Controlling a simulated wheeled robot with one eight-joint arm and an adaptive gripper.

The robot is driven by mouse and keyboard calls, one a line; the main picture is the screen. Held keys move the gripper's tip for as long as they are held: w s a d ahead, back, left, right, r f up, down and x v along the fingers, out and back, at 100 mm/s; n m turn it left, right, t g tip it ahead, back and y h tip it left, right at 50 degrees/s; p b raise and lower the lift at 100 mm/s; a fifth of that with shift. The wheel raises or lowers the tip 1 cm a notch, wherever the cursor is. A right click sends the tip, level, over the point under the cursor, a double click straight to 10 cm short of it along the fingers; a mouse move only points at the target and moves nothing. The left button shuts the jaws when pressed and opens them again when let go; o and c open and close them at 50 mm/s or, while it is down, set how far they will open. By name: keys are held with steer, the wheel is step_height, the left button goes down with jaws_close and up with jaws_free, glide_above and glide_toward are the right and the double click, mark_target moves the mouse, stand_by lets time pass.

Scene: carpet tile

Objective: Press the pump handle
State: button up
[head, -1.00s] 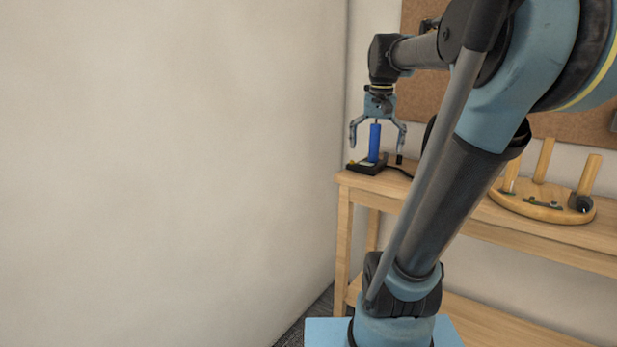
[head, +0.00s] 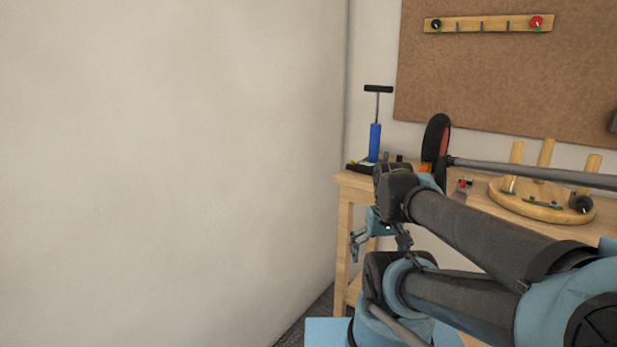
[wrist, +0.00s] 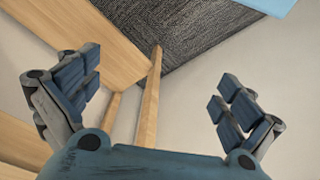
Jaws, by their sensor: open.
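The pump has a blue barrel (head: 375,142), a thin rod and a black T-shaped handle (head: 378,89). It stands upright on a dark base at the left end of the wooden workbench (head: 355,181). The handle is up, with the rod showing below it. My gripper (head: 372,245) is in front of the bench and below its top, well below the pump and apart from it. In the wrist view my gripper (wrist: 160,100) has its fingers wide apart with nothing between them. The pump is not in the wrist view.
A wheel (head: 437,140) stands right of the pump. A round wooden stand with pegs (head: 535,212) sits farther right. A corkboard (head: 510,90) and a rail with knobs (head: 487,24) are on the wall. A bare wall (head: 170,170) closes off the left.

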steer(key=shift+w+r, duration=0.1)
steer(key=shift+r, duration=0.05)
steer(key=c, duration=1.2)
steer(key=w+r, duration=0.1)
steer(key=r, duration=0.2)
steer(key=w+r, duration=0.1)
steer(key=shift+w+d+r, duration=0.1)
steer(key=shift+w+r, duration=0.25)
steer(key=shift+r, duration=0.05)
jaws_close()
steer(key=w+d+r+m, duration=0.2)
steer(key=w+r, duration=1.1)
steer(key=r, duration=0.4)
steer(key=w+d+r+m, duration=0.2)
steer(key=w+r+m, duration=0.1)
steer(key=w+r, duration=1)
steer(key=w+d+r+m+h, duration=0.1)
steer(key=w+r+m, duration=0.1)
steer(key=w+r, duration=1.2)
steer(key=shift+d+r+g, duration=0.4)
steer(key=shift+r, duration=4.25)
